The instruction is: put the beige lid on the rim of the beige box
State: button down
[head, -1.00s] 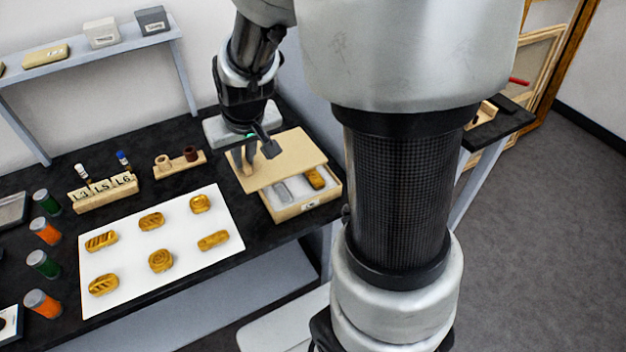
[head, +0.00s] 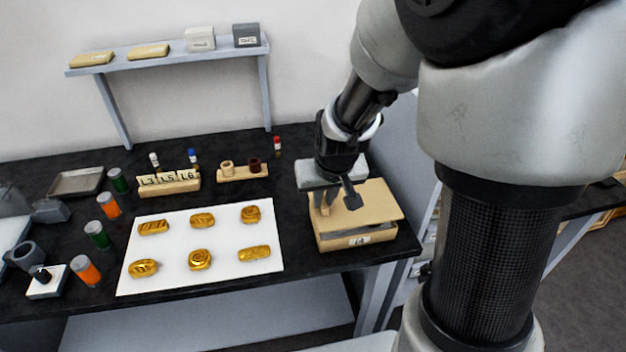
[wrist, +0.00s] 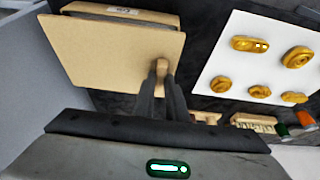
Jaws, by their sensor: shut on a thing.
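My gripper (head: 335,203) is shut on the knob of the beige lid (head: 372,203), with the knob between the fingertips in the wrist view (wrist: 163,78). The lid is a flat board and lies over the beige box (head: 340,243), turned a little against it. A dark gap shows between lid and box at the front right. I cannot tell whether the lid touches the rim elsewhere. In the wrist view the lid (wrist: 110,55) hides most of the box (wrist: 125,12), and only its labelled front edge shows. The inside of the box is almost wholly hidden.
A white sheet (head: 225,222) with several gold fragments lies left of the box. A grey block (head: 312,175) stands close behind it. A peg holder (head: 243,174), lettered blocks (head: 168,183) and capped jars (head: 98,235) stand farther left. The black table's (head: 300,273) front edge is near the box.

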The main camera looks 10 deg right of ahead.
notch_tip(320, 180, down, 3)
jog(key=shift+r, duration=0.15)
jog(key=c, duration=1.8)
grip_release()
jog(key=shift+o, duration=0.2)
